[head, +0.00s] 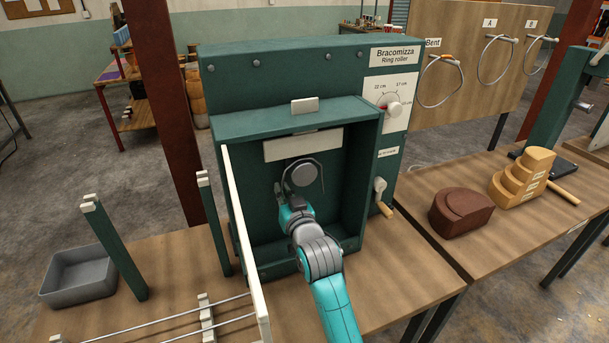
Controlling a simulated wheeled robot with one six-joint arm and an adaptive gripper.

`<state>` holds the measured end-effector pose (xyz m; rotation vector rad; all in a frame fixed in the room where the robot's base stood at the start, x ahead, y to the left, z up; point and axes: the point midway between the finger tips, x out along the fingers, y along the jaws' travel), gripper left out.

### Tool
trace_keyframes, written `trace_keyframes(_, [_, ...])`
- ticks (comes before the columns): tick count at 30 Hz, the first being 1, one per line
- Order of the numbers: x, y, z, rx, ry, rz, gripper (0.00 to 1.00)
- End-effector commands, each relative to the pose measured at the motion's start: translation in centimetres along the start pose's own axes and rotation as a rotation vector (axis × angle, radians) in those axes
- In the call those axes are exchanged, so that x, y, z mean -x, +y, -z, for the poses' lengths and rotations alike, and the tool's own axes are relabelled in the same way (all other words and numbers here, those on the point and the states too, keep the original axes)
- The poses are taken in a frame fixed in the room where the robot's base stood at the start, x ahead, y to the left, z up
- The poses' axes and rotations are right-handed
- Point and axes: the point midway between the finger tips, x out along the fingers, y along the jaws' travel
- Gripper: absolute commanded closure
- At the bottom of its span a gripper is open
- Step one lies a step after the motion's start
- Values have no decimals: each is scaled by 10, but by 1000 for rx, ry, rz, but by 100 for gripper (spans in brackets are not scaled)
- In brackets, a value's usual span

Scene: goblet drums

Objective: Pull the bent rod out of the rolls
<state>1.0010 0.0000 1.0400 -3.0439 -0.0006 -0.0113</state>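The green ring roller (300,72) stands on the bench with its front box open. Inside the box, a thin grey curved rod (285,178) shows as a small arc around a round dark roll (304,174). My arm reaches into the box from below, and my gripper (297,205) is just below the roll and rod. Its fingertips are small and partly hidden by my wrist, so I cannot tell whether they touch the rod or are shut on it. The other rolls are not clearly visible.
The open door (246,245) stands left of my arm. A crank (381,196) and dial (394,109) are at right. Straight rods (170,330) lie on a rack at lower left, near a grey bin (78,277). A board (470,50) holds hanging rings. Brown blocks (461,212) sit right.

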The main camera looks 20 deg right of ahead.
Motion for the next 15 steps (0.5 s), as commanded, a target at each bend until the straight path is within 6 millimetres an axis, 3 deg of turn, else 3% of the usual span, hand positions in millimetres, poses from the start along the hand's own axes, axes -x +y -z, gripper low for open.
trace_keyframes(7, [0, 1, -7, -3, -14, -2, 100])
trace_keyframes(15, [0, 0, 0, -4, -15, -2, 100])
